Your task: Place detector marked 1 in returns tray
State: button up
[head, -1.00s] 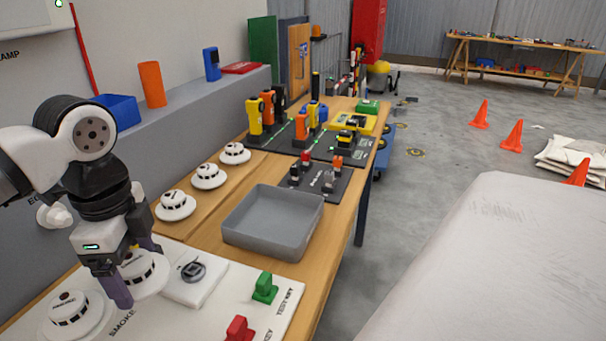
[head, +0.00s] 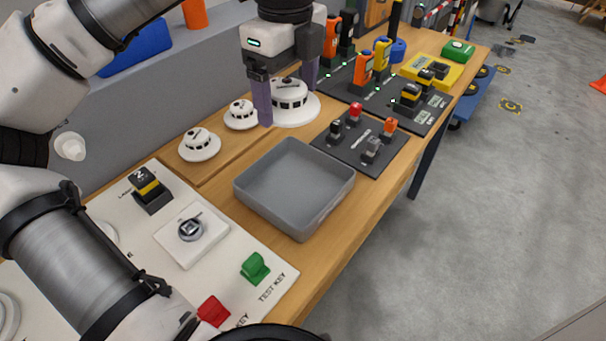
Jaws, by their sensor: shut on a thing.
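My gripper (head: 287,95) is shut on a white round detector (head: 295,112) with dark slots. One purple-grey finger is in front of it and the other is behind at right. It seems held above the wooden bench, up and behind the returns tray; the exact gap cannot be told. Any number on it is unreadable. The grey, shallow, open tray (head: 258,200) is empty on the bench. Two similar detectors stand left of the held one, a nearer one (head: 199,147) and a farther one (head: 240,116).
A white panel (head: 225,262) holds a yellow-black block marked 2 (head: 148,188), a dial (head: 190,229), a green key (head: 255,268) and a red key (head: 213,311). Dark boards with small devices (head: 362,143) lie beyond the tray. My arm covers the lower left.

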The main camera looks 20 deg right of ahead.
jog(key=shift+d+r, duration=0.2)
jog(key=shift+r, duration=0.6)
jog(key=shift+m, duration=0.3)
notch_tip(320, 180, down, 18)
jog(key=shift+f+p, duration=0.25)
jog(key=shift+p, duration=1)
jog(key=shift+f, duration=0.5)
jog(key=shift+f, duration=0.2)
jog(key=o, duration=0.9)
jog(key=shift+r, duration=0.1)
notch_tip(320, 180, up, 12)
jog(key=shift+r+b, duration=0.1)
jog(key=shift+b, duration=0.6)
